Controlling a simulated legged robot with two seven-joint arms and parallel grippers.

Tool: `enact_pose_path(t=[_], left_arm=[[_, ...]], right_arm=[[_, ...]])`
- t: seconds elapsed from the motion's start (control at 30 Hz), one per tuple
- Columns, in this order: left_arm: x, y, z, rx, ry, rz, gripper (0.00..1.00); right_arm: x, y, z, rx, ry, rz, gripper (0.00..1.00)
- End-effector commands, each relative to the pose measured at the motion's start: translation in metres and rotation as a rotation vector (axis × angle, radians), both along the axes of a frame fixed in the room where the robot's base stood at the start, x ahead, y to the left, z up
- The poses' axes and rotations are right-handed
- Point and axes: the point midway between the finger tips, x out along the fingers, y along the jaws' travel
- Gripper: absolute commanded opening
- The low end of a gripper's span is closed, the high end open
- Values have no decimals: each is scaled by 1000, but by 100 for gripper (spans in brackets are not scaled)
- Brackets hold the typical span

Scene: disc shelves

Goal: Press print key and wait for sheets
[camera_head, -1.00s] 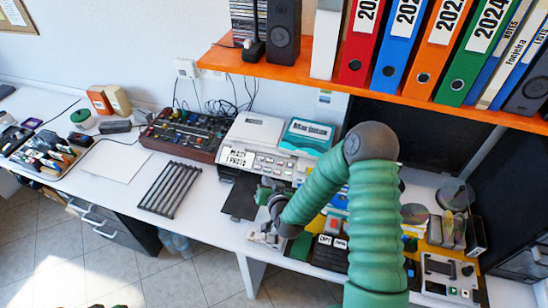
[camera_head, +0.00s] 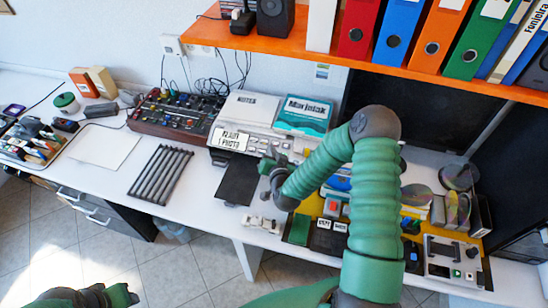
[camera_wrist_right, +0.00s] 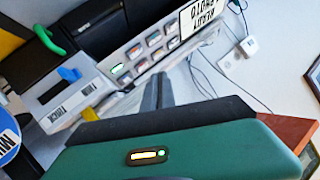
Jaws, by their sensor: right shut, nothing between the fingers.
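The printer (camera_head: 245,108) is a pale machine on the desk with a display reading about "READY 1 PHOTO" (camera_head: 230,139). Rows of grey keys sit on its front; in the right wrist view the key panel (camera_wrist_right: 150,45) shows a green-lit key. I cannot tell which is the print key. A dark tray (camera_head: 238,182) juts from the printer's front, with no sheet visible on it. My right gripper (camera_head: 268,168) is shut and empty, just in front of the key panel; its dark fingers (camera_wrist_right: 160,92) point toward the keys, contact unclear. My left gripper (camera_head: 105,295) is at the bottom left, its fingers unclear.
A white sheet (camera_head: 104,147) and a black rack (camera_head: 160,174) lie left of the printer. A mixer (camera_head: 178,114) stands beside it. An orange shelf (camera_head: 270,44) with binders overhangs the back. Several small items crowd the yellow mat at right.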

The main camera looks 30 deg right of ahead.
Motion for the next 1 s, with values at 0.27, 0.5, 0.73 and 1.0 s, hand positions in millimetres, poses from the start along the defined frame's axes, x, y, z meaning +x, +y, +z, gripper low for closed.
enact_pose_path(t=[0.27, 0.5, 0.73, 1.0], left_arm=[[0, 0, -32, 0, 0, 0, 40], [0, 0, -35, 0, 0, 1, 40], [0, 0, -34, 0, 0, 0, 40], [0, 0, -34, 0, 0, 0, 40]], right_arm=[[12, -10, -34, -5, -1, 1, 0], [15, -16, -40, -1, 0, 1, 0], [14, -16, -39, -1, 0, 1, 0], [15, -15, -39, -2, -1, 1, 0]])
